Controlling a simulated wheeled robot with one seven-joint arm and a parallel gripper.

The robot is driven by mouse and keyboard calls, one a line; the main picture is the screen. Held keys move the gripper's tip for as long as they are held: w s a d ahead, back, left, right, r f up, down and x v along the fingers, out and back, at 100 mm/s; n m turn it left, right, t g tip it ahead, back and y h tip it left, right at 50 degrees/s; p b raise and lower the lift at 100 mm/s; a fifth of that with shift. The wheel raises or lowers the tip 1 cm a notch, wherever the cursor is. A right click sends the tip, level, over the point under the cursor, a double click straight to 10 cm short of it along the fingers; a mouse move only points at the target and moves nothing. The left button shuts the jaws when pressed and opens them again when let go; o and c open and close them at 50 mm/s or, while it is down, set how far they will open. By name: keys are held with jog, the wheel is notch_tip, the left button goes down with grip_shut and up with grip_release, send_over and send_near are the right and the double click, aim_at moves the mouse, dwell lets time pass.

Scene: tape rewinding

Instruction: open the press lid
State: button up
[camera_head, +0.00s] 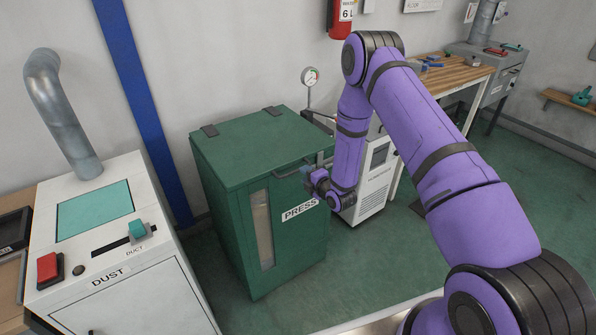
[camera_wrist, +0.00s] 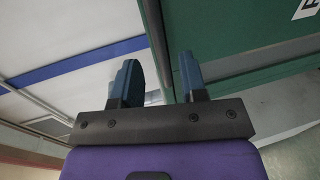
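The press is a green cabinet (camera_head: 224,213) with a "PRESS" label and a tall narrow window on its front. Its flat green lid (camera_head: 250,143) lies closed on top, with two dark hinges along the back edge. A dark handle (camera_head: 290,171) shows at the lid's front edge. My gripper (camera_head: 307,172) is at the front right corner of the press, close to the lid edge; contact is unclear. In the wrist view my gripper (camera_wrist: 160,78) has its two blue fingers apart with nothing visibly held, and green press panels fill the upper right.
A white dust unit (camera_head: 150,297) with a red button and teal slider stands at the left. A white cabinet (camera_head: 376,182) stands right of the press behind my arm. A wooden bench (camera_head: 455,75) is at the back right. Green floor is free in front of the press.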

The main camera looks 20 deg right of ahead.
jog(key=x, duration=0.5)
jog(key=shift+w+a, duration=0.1)
jog(key=shift+w, duration=0.25)
grip_shut()
